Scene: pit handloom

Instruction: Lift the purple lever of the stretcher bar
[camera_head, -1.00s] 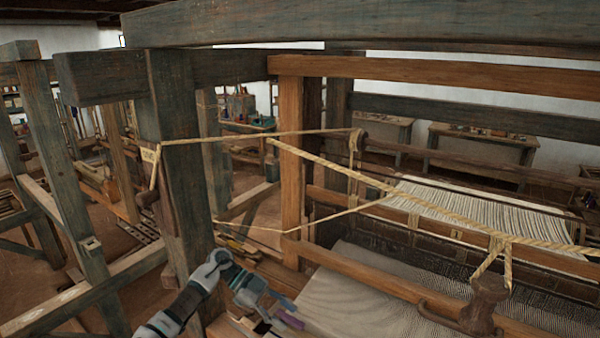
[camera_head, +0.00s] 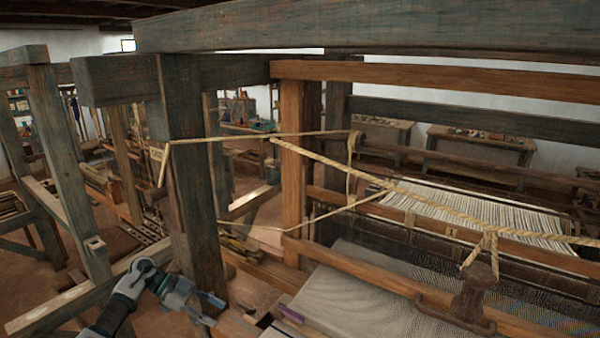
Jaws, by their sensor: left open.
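The purple lever (camera_head: 291,314) shows at the bottom, near the left edge of the woven cloth (camera_head: 350,290). It looks like a short purple bar, slightly tilted in the picture. I cannot make out the rest of the stretcher bar or whether the lever stands raised. My left gripper (camera_head: 212,309) is open and empty, left of the lever with a clear gap between them. Its fingers point right. My right gripper is not in view.
A thick dark post (camera_head: 190,180) stands just behind my left arm. Ropes (camera_head: 330,161) stretch across the loom.

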